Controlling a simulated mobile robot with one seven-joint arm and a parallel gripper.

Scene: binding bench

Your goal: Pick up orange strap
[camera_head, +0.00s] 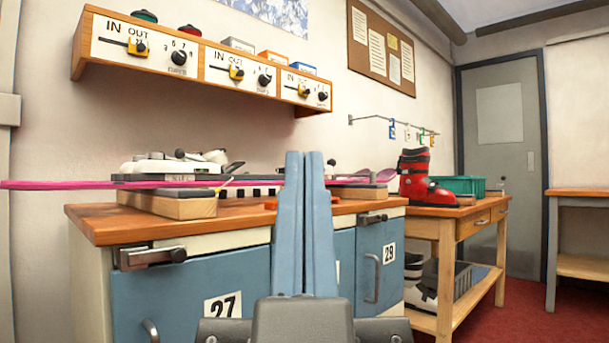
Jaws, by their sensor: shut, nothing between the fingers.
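My gripper (305,156) is in the middle of the view, its two long blue fingers upright and side by side. It is shut and empty. A small piece of the orange strap (271,204) shows low on the wooden benchtop (130,222), just left of the fingers in the picture. Another orange bit shows just to their right. The fingers hide what lies between these bits, so I cannot tell the strap's full shape.
A pink ski (80,184) lies across supports on the bench and sticks out left. A ski binding (172,165) stands over it. A wooden shelf (200,92) hangs above. A red boot (420,185) and green crate (462,185) stand on the right table.

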